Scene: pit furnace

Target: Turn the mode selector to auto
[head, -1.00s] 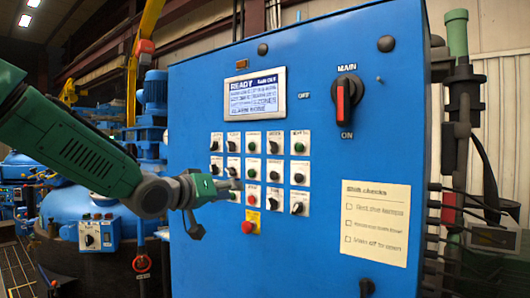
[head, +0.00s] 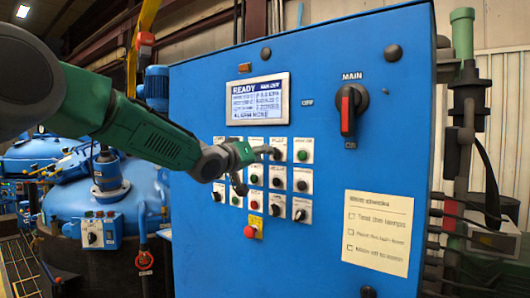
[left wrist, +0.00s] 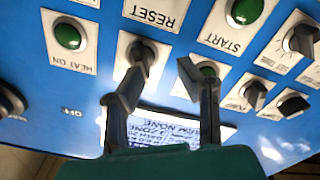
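The blue control panel (head: 340,220) carries rows of white-plated buttons and black selector knobs. My left gripper (head: 265,153) is at the top row of these controls, just left of a green button (head: 302,155). In the left wrist view, the picture is upside down and the left gripper (left wrist: 166,75) has two dark fingers spread apart. One fingertip is at a black selector knob (left wrist: 143,55), whose label is hidden. The other finger partly covers a green button (left wrist: 208,71). I cannot read which knob is the mode selector. My right gripper is out of view.
A main switch (head: 348,108) with a red handle sits at the upper right, and a display (head: 260,98) is above the controls. A red button (head: 249,231) is below them. A paper note (head: 378,230) is at the lower right. Blue machinery (head: 95,190) stands at the left.

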